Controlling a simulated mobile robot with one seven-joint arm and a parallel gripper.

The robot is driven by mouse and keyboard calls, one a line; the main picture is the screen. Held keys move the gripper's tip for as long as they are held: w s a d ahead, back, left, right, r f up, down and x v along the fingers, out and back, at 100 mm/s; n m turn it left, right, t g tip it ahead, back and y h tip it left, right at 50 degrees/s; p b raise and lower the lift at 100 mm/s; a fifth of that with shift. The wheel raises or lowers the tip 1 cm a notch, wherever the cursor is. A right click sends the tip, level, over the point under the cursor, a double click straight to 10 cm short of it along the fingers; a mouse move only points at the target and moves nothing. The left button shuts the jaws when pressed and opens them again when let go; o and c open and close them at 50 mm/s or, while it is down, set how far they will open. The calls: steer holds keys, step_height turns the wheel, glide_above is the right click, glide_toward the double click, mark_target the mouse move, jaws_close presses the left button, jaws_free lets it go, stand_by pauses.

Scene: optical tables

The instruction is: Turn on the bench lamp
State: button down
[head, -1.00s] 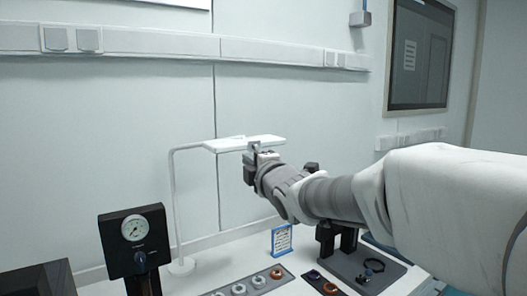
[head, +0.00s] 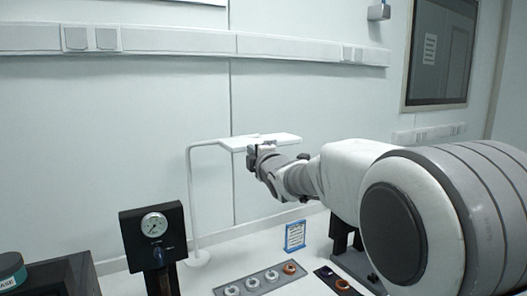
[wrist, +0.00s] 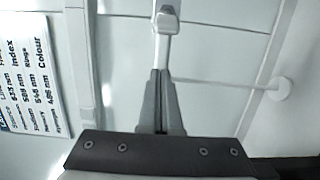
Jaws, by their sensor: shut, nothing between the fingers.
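The white bench lamp (head: 191,200) stands at the back of the table, with a thin upright post, a round base (head: 197,258) and a flat head (head: 275,141). My gripper (head: 252,152) is at the front edge of the lamp head; in the head view I cannot tell whether it touches. In the wrist view my gripper (wrist: 159,73) has its fingers together and empty. A light bar with a grey block (wrist: 167,14), perhaps part of the lamp, lies just beyond the fingertips. The lamp base (wrist: 279,88) shows at the right there. No glow is clear.
A black gauge unit (head: 153,235) stands left of the lamp. A strip with several rings (head: 252,283) lies in front. A blue-framed card (head: 295,236) stands to the right; a printed card (wrist: 25,75) shows in the wrist view. My arm hides the right side.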

steer(key=d+p, duration=0.1)
steer(key=d, duration=0.3)
steer(key=shift+w, duration=0.15)
steer(key=shift+d+n+g+y+p, duration=0.45)
steer(key=shift+n+y+p, duration=0.2)
steer(key=shift+y, duration=0.2)
steer(key=shift+d+n+g+y+p, duration=0.3)
steer(key=shift+n+g+y+p, duration=0.25)
steer(key=shift+y, duration=0.3)
steer(key=shift+w+d+n+g+y+p, duration=0.2)
steer(key=shift+d+n+g+y+p, duration=0.15)
steer(key=shift+d+n+g+y, duration=0.25)
steer(key=shift+w+d+n+g+y+p, duration=0.15)
steer(key=shift+d+n+g+y+p, duration=0.2)
steer(key=shift+d+n+y, duration=0.3)
